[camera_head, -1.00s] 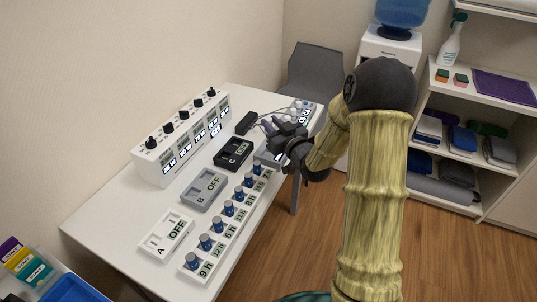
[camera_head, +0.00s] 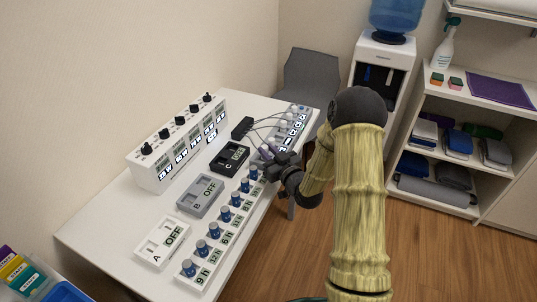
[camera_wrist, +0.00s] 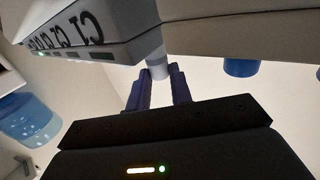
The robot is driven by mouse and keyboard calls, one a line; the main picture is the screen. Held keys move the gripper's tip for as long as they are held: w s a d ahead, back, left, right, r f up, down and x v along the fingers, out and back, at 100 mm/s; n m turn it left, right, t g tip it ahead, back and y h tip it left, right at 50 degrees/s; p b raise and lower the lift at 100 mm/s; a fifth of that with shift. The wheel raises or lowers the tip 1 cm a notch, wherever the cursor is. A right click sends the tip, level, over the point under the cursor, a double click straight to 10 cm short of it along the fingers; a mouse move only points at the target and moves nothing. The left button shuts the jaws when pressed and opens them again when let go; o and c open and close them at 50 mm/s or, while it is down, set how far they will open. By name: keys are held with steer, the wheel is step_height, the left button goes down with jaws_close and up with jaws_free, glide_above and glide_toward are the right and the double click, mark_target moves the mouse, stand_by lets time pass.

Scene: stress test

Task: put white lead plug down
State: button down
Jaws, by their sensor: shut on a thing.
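My gripper (camera_head: 273,155) is over the far right part of the white table, beside the near end of a row of numbered sockets. In the wrist view its two blue fingers (camera_wrist: 158,80) are shut on a pale, whitish plug (camera_wrist: 157,68), which sits between the fingertips. The plug's upper end meets or passes behind a pale panel edge, so I cannot tell whether it touches anything. Thin dark leads run from a small black box (camera_head: 242,127) towards the socket row (camera_head: 291,124) and my gripper. In the head view the held plug is too small to make out clearly.
Switch boxes A (camera_head: 162,243), B (camera_head: 201,194) and C (camera_head: 230,158) stand on the table (camera_head: 110,225). A white panel with black knobs (camera_head: 180,140) stands behind. Open floor lies to the right.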

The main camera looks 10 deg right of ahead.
steer(key=shift+f, duration=0.4)
steer(key=shift+f, duration=0.15)
steer(key=c, duration=1.3)
jaws_free()
steer(key=shift+o, duration=0.2)
steer(key=shift+s, duration=0.15)
steer(key=b+v, duration=0.1)
steer(key=v, duration=1.1)
